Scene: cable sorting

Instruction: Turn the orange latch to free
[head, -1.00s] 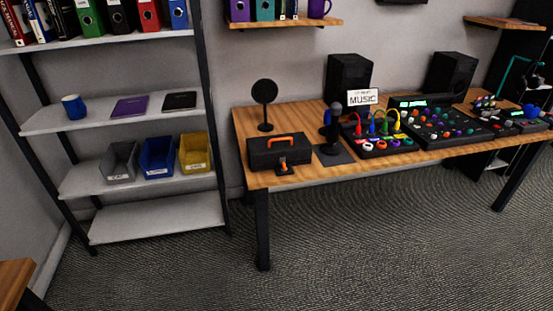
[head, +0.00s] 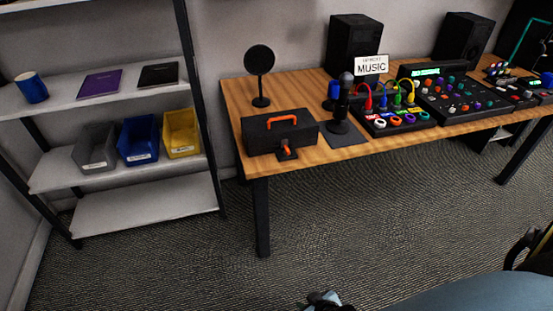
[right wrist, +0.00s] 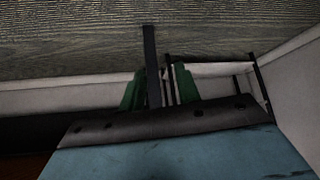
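The black case (head: 262,137) stands on the front left of the wooden table, with an orange handle (head: 268,121) on its top. The small orange latch (head: 285,143) is at the case's front, above a small black plate. My right gripper is only partly seen as a dark, blurred piece (head: 326,301) at the bottom edge of the head view, well below and apart from the case. The latch cannot be made out in that view. My left gripper is not in view.
The table (head: 226,95) also bears a round black disc on a stand (head: 260,62), a microphone (head: 345,95), a cable box (head: 390,126), a mixer and speakers. A shelf (head: 150,212) with bins stands to the left. The carpet before the table is clear.

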